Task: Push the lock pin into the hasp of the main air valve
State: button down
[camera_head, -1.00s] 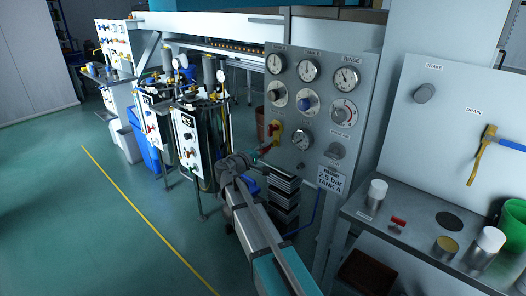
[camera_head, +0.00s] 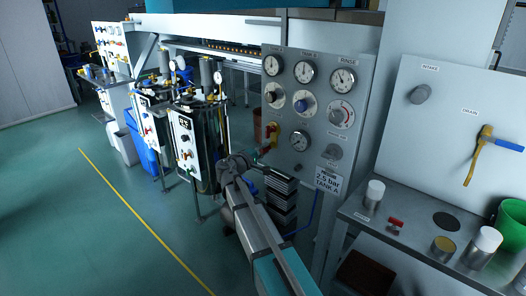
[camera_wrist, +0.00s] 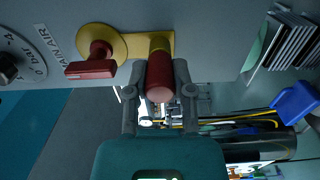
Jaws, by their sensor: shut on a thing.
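The main air valve (camera_wrist: 95,50) has a red lever on a round yellow plate, mounted on the grey panel. To its right in the wrist view is the yellow hasp (camera_wrist: 168,38). My gripper (camera_wrist: 160,82) is shut on the red grip of the lock pin (camera_wrist: 160,76), one finger on each side. The pin's far end meets the hasp in the picture; how deep it sits there is hidden. In the head view my gripper (camera_head: 258,158) is at the panel's lower left, just below the valve (camera_head: 272,132).
The gauge panel (camera_head: 308,120) carries several dials and knobs. A stack of dark finned plates (camera_head: 282,200) stands below the gripper. A bench (camera_head: 400,225) with jars is at the right. The green floor (camera_head: 110,230) at left is open.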

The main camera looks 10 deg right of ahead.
jog(key=shift+c, duration=2)
grip_release()
jog(key=shift+d, duration=0.1)
jog(key=v, duration=1.2)
